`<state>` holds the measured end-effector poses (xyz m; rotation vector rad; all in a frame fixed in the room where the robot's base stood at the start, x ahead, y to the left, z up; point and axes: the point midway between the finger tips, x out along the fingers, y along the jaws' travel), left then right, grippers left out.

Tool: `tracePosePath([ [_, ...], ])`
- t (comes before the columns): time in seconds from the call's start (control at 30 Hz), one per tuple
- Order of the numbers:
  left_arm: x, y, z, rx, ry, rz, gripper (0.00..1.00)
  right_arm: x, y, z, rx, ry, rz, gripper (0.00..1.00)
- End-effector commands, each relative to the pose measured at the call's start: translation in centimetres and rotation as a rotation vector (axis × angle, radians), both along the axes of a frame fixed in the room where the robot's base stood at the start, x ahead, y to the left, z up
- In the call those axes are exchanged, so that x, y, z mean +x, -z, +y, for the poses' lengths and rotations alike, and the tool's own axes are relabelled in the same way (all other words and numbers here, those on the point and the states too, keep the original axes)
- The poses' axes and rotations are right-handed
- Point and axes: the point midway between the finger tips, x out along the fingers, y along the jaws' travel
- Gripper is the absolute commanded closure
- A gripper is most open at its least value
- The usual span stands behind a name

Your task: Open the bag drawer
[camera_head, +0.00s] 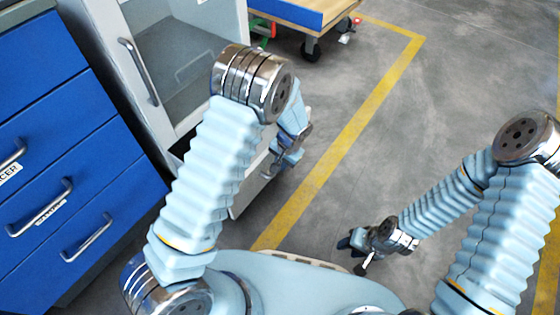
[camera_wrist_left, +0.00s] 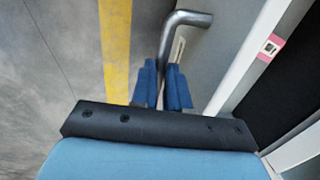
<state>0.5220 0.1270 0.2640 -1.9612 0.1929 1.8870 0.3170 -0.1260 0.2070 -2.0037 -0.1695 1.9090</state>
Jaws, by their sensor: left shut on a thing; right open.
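The pale drawer front (camera_head: 248,192) at the bottom of the grey-white cabinet (camera_head: 118,70) is partly hidden behind my left arm in the head view. It appears to stand out from the cabinet, but how far is unclear. My left gripper (camera_head: 280,165) is at this drawer front. In the left wrist view, its blue fingers (camera_wrist_left: 162,88) are shut around a bent metal handle (camera_wrist_left: 186,20) on the grey panel (camera_wrist_left: 222,45). My right gripper (camera_head: 354,252) is open and empty, low over the floor and away from the cabinet.
A blue drawer unit (camera_head: 60,150) with metal handles stands at the left. The cabinet's glass door (camera_head: 185,50) is above the drawer. A wheeled cart (camera_head: 300,14) is at the back. Bare grey floor (camera_head: 440,105) with a yellow line (camera_head: 345,140) lies to the right.

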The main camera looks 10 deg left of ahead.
Motion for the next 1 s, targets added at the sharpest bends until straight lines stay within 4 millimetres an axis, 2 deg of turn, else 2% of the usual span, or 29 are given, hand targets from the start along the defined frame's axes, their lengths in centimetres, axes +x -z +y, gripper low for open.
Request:
tracePosePath([
  [0.1,0.0,0.0,0.0,0.000,0.000,0.000,1.00,0.0,0.0,0.0,0.000,0.000,0.000,0.57],
  [0.13,0.0,0.0,0.0,0.000,0.000,0.000,0.84,0.0,0.0,0.0,0.000,0.000,0.000,0.57],
  [0.3,0.0,0.0,0.0,0.000,0.000,0.000,0.60,0.0,0.0,0.0,0.000,0.000,0.000,0.57],
  [0.57,0.0,-0.1,0.0,0.000,0.000,-0.001,0.60,0.0,0.0,0.0,0.000,0.000,0.000,0.57],
  [0.67,0.0,-0.8,-0.1,-0.001,0.000,-0.002,0.60,0.0,-0.2,0.0,0.000,0.000,0.000,0.57],
  [0.77,-0.1,-2.4,-0.4,-0.001,0.001,-0.003,0.60,0.0,-0.5,0.0,-0.001,0.000,-0.001,0.57],
  [1.0,-0.5,-8.3,-1.5,-0.003,0.001,-0.005,0.60,0.0,-1.4,-0.1,-0.003,0.002,-0.002,0.57],
])
